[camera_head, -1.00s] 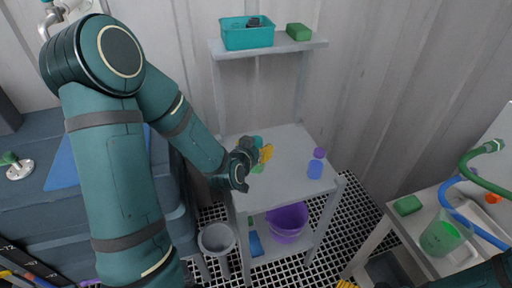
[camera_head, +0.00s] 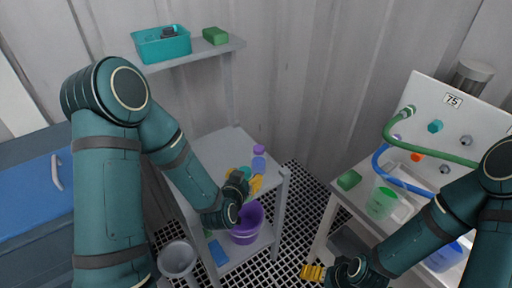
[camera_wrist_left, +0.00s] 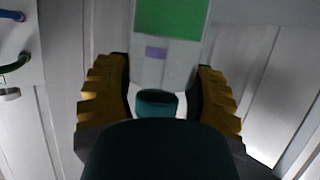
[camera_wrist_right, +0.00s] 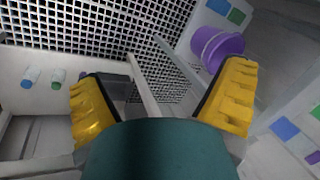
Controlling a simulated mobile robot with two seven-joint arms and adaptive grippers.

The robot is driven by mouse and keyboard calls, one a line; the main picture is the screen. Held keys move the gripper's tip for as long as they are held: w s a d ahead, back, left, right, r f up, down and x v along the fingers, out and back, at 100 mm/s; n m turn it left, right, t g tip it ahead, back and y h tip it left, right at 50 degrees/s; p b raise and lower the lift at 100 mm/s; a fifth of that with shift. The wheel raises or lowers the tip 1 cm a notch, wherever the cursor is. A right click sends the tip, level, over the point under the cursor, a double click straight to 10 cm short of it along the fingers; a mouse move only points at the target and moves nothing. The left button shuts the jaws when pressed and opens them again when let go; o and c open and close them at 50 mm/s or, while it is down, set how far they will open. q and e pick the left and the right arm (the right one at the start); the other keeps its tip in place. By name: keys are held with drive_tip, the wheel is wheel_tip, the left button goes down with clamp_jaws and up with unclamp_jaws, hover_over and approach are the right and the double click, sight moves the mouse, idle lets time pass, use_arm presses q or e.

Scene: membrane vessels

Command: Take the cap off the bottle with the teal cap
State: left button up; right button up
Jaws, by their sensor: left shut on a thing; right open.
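The bottle has a teal cap (camera_head: 244,172), which is on it. In the left wrist view its clear body (camera_wrist_left: 175,72) shows green contents at the far end and a small purple patch, with the teal cap (camera_wrist_left: 157,103) towards the palm. My left gripper (camera_head: 245,183) is shut around the bottle's body, over the near right part of the small table; in the head view the hand hides most of the body. My right gripper (camera_head: 314,272) is open and empty, low over the grating floor, apart from the bottle; its spread fingers show in the right wrist view (camera_wrist_right: 165,100).
A blue bottle with a purple cap (camera_head: 258,163) stands on the table (camera_head: 222,142) close behind my left gripper. A purple bucket (camera_head: 245,232) is on the lower shelf. The bench at right holds a green sponge (camera_head: 349,180), a green beaker (camera_head: 382,202) and hoses.

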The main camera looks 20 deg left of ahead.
use_arm(q)
drive_tip(key=s+d+f+m+g+h, duration=0.2)
drive_tip(key=d+m+h, duration=0.4)
drive_tip(key=d, duration=0.6)
drive_tip(key=shift+m+g+h, duration=0.3)
drive_tip(key=shift+h, duration=0.5)
drive_tip(key=shift+d, duration=0.4)
clamp_jaws()
use_arm(e)
drive_tip(key=shift+c, duration=0.9)
drive_tip(key=shift+w, duration=0.2)
drive_tip(key=shift+c, duration=0.5)
drive_tip(key=w+a+r+m, duration=0.2)
drive_tip(key=w+a+r, duration=0.1)
drive_tip(key=w, duration=0.5)
drive_tip(key=w+a+r+m, duration=0.2)
drive_tip(key=w, duration=0.6)
drive_tip(key=w+a+r+m+g+h, duration=0.1)
drive_tip(key=w+a+r+m+g, duration=0.2)
drive_tip(key=r, duration=0.8)
drive_tip(key=w+a+r+m+g+h, duration=0.1)
drive_tip(key=a+r+m, duration=0.3)
drive_tip(key=r, duration=0.7)
use_arm(q)
drive_tip(key=shift+s+d+m+h, duration=0.1)
drive_tip(key=shift+d+m+h, duration=0.2)
drive_tip(key=shift+m, duration=0.1)
use_arm(e)
drive_tip(key=x, duration=1.1)
drive_tip(key=shift+s+a+n, duration=0.3)
